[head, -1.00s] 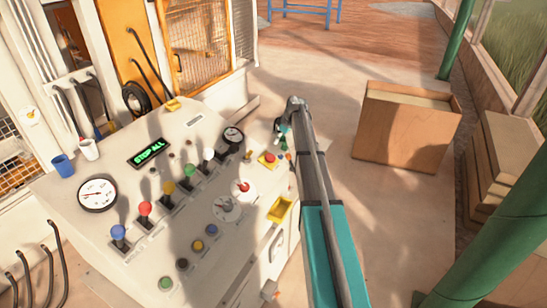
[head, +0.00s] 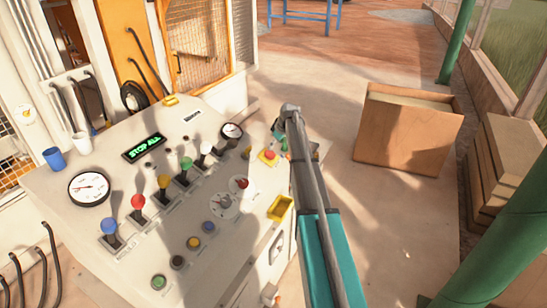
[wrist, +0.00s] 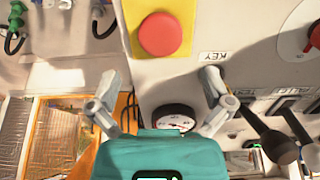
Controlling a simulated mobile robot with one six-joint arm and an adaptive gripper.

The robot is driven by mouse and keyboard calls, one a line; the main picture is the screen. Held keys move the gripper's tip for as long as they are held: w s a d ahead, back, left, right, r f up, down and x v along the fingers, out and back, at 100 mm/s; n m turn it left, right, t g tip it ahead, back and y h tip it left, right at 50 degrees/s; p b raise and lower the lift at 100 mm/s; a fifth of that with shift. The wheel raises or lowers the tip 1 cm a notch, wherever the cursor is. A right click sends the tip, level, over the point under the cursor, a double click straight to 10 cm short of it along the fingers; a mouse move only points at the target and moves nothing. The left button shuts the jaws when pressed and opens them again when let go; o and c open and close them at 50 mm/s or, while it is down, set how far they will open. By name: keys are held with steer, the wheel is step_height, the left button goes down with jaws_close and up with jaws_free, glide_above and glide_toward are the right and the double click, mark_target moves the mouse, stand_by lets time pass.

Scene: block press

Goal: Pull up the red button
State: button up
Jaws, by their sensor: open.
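The red button (head: 268,155) is a round mushroom head on a yellow square plate, near the right edge of the sloping control panel. In the wrist view the red button (wrist: 160,34) appears at top centre, its yellow plate partly cut off by the frame. My gripper (wrist: 160,80) is open and empty, with its two grey fingers spread. The button lies above the gap between the fingertips in that view, with no finger on it. In the head view my arm partly hides the gripper beside the panel's right edge, close to the button.
The panel (head: 120,235) carries several coloured-knob levers, round gauges and small buttons. A yellow tray (head: 280,208) sits on its right edge. A black dial (wrist: 175,117) shows between my fingers in the wrist view.

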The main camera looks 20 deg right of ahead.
mark_target(270, 152)
steer(key=shift+b+x, duration=2.65)
steer(key=shift+x, duration=0.55)
